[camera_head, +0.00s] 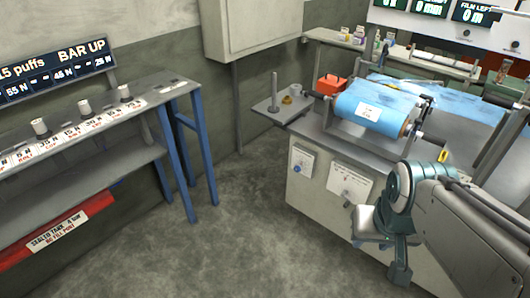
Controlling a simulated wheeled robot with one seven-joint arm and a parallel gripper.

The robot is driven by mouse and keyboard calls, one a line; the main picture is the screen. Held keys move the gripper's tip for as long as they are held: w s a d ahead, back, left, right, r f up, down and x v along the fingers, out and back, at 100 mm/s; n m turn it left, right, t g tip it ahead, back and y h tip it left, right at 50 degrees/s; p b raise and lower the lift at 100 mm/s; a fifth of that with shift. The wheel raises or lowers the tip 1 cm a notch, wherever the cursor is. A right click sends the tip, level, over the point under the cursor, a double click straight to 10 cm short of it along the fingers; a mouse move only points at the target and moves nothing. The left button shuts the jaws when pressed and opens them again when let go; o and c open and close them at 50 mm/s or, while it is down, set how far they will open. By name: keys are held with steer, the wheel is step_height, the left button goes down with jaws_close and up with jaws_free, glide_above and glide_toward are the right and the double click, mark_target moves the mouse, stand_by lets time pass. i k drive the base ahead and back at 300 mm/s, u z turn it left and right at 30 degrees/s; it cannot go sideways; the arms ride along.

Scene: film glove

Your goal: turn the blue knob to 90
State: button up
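A small blue knob (297,169) sits on a white dial plate (303,160) on the front left of the grey machine cabinet (318,195). The marks on the dial are too small to read, so its setting cannot be told. My gripper (372,224) is at the end of my arm, in front of the cabinet, to the right of the knob and lower in the picture. It is apart from the knob. Its fingers do not show clearly, so I cannot tell whether it is open or shut.
A second white plate (348,182) is on the cabinet front. A small shelf (281,107) juts out left. A blue-legged bench (130,112) stands at left. The floor (235,225) between is clear.

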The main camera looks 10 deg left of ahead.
mark_target(296, 168)
steer(key=u, duration=0.5)
steer(key=i, duration=1.25)
steer(key=z, duration=0.4)
